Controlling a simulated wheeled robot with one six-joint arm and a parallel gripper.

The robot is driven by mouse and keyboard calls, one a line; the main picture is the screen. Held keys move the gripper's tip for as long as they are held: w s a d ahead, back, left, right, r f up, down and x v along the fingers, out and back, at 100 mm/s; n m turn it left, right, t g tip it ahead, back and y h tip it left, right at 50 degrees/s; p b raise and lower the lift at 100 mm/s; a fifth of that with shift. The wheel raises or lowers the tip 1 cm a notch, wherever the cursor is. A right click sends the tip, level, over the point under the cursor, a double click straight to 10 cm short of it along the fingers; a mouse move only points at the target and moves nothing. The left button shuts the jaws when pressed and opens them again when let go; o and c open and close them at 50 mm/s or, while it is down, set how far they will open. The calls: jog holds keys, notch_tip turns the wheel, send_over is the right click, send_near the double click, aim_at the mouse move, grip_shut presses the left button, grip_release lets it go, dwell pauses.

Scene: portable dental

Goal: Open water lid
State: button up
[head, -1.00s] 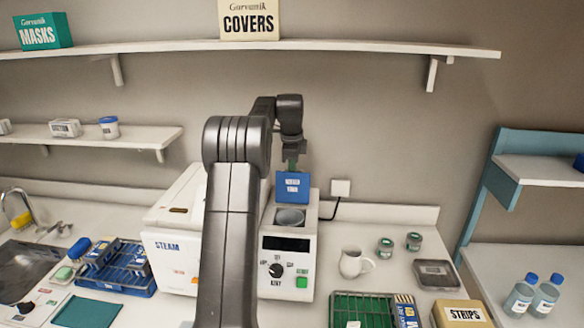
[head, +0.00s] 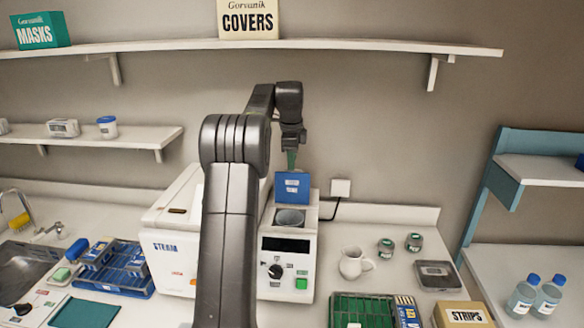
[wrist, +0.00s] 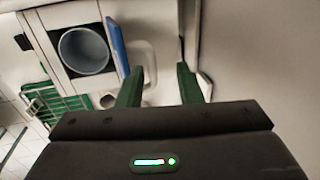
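The blue water lid (head: 292,187) stands upright at the back of the white steam machine's tank, above a round grey opening (head: 289,217) that is uncovered. In the wrist view the lid (wrist: 118,46) shows edge-on, beside the uncovered opening (wrist: 84,51). My gripper (head: 291,159) is above and apparently behind the lid. In the wrist view its two green fingers (wrist: 158,82) are spread apart with nothing between them. The lid lies to the left of the fingers there, and no contact shows.
The steam machine (head: 172,252) stands on the counter, partly hidden by my arm. A white jug (head: 354,263) and several small jars are to its right. A green rack (head: 361,312) and a blue tray (head: 121,273) flank it in front. A shelf (head: 380,45) runs above.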

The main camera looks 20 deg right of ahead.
notch_tip(320, 180, up, 10)
jog(key=s+a, duration=0.1)
jog(key=shift+s, duration=0.3)
